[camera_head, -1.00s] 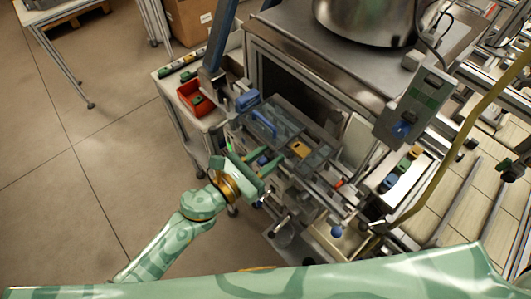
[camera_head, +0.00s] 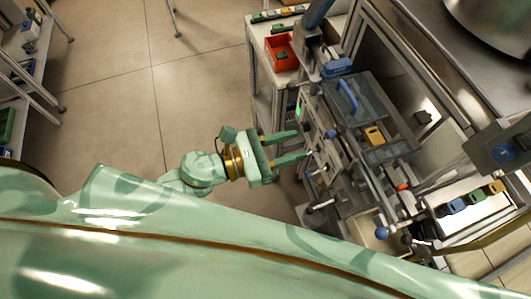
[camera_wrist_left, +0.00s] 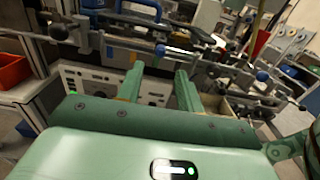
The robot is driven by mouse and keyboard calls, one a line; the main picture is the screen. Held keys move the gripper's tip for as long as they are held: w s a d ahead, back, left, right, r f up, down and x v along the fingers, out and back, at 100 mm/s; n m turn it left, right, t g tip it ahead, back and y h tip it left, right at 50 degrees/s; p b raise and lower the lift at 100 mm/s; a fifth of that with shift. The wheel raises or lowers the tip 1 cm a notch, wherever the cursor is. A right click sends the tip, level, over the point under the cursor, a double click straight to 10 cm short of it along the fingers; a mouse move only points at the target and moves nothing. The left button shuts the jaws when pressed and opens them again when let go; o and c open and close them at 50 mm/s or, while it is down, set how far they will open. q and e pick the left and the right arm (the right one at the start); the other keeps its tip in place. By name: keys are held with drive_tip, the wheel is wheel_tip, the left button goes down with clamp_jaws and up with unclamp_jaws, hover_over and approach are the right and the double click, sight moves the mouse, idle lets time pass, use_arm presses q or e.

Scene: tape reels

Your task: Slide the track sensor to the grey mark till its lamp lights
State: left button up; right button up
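My left gripper (camera_head: 304,145) is open and empty, its two green fingers pointing at the front of the machine. In the left wrist view the gripper (camera_wrist_left: 160,84) has a clear gap between its fingers, with a metal rail assembly (camera_wrist_left: 115,43) beyond them. In the head view the red-tipped part (camera_head: 403,187) lies right of the gripper. I cannot tell which small part is the track sensor, nor pick out the grey mark or a sensor lamp. My right gripper is not in view.
A clear-lidded unit with a blue handle (camera_head: 347,97) and a yellow block (camera_head: 374,135) sit on the machine. A red bin (camera_head: 281,52) stands on a side table. A tray with coloured blocks (camera_head: 475,205) is at right. Open floor (camera_head: 195,90) lies left.

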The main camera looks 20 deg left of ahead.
use_arm(q)
drive_tip(key=b+v, duration=0.1)
drive_tip(key=v, duration=0.4)
drive_tip(key=shift+s+a+b, duration=0.1)
drive_tip(key=shift+a+b, duration=0.05)
drive_tip(key=shift+b, duration=0.15)
